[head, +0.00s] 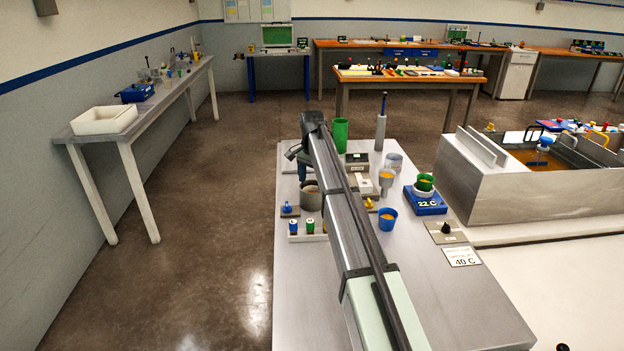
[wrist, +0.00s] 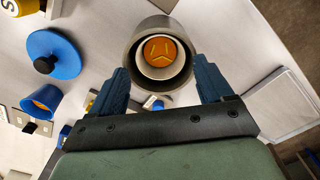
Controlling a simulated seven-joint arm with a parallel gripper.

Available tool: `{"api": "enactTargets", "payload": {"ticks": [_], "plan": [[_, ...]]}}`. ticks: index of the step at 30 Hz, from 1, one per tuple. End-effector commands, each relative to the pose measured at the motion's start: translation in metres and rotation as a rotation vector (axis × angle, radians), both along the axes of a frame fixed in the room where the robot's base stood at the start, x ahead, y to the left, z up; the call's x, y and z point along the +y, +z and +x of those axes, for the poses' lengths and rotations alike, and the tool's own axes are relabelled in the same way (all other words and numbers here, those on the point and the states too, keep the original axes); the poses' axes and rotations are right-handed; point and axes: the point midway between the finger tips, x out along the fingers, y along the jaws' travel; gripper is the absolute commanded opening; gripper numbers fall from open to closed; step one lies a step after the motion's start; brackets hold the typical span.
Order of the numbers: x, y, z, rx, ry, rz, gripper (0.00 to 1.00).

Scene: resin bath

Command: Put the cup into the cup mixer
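A grey round pot, seemingly the cup mixer (head: 311,200), stands on the near table under my gripper. In the wrist view, a grey round vessel (wrist: 134,46) lies between and just beyond my fingertips. A smaller pale cup (wrist: 145,66) with orange contents (wrist: 160,50) shows inside it. My gripper (wrist: 163,80) is open, with a blue finger on each side and gaps between the fingers and the vessel. It also shows in the head view (head: 300,160), above the pot and partly hidden by my arm. I cannot tell whether the pale cup touches the vessel's wall.
A blue cup (head: 387,222), a clear cup with orange contents (head: 386,178) and a green cup (head: 425,182) in a blue 22 C unit (head: 426,206) stand right of my arm. A tall green cylinder (head: 341,135) is behind. The table's front is clear. A metal bath (head: 520,196) stands right.

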Motion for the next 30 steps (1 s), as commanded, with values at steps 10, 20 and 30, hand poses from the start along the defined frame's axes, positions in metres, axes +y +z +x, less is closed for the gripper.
{"api": "enactTargets", "payload": {"ticks": [10, 20, 30], "plan": [[0.000, 0.000, 0.000, 0.000, 0.000, 0.000, 0.96], [0.000, 0.024, 0.001, -0.002, 0.000, 0.001, 0.96], [0.000, 0.091, 0.001, -0.002, 0.000, 0.001, 0.96]]}}
